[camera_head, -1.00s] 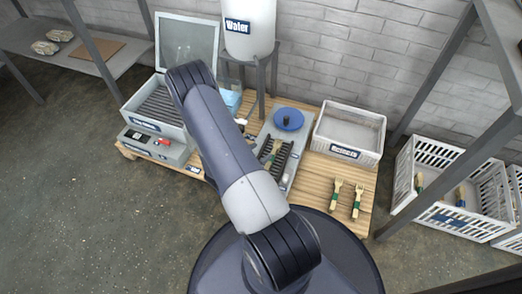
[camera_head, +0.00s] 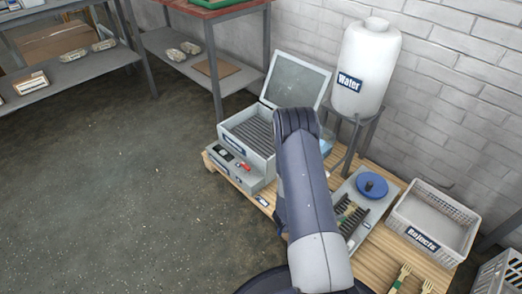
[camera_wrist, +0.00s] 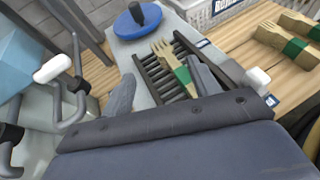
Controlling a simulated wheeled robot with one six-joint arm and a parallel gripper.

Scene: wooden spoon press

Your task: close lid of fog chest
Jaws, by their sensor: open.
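The fog chest (camera_head: 238,128) is a light grey box with dark slats inside, left of my arm in the head view. Its lid (camera_head: 298,80) stands open, tilted up at the back of the box. A base with a red switch (camera_head: 243,166) sits in front of it. My arm rises just right of the chest and hides part of its right side. My gripper is hidden behind the arm in the head view. In the wrist view my gripper (camera_wrist: 162,86) is open, its two fingers apart over the grey slotted rack. The chest is not clearly visible there.
A white water tank (camera_head: 368,65) stands on a metal stand right of the lid. A slotted rack with a blue disc (camera_head: 371,186), a Rejects crate (camera_head: 432,222) and wooden forks (camera_head: 401,277) lie further right. The floor (camera_head: 110,190) left of the chest is clear.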

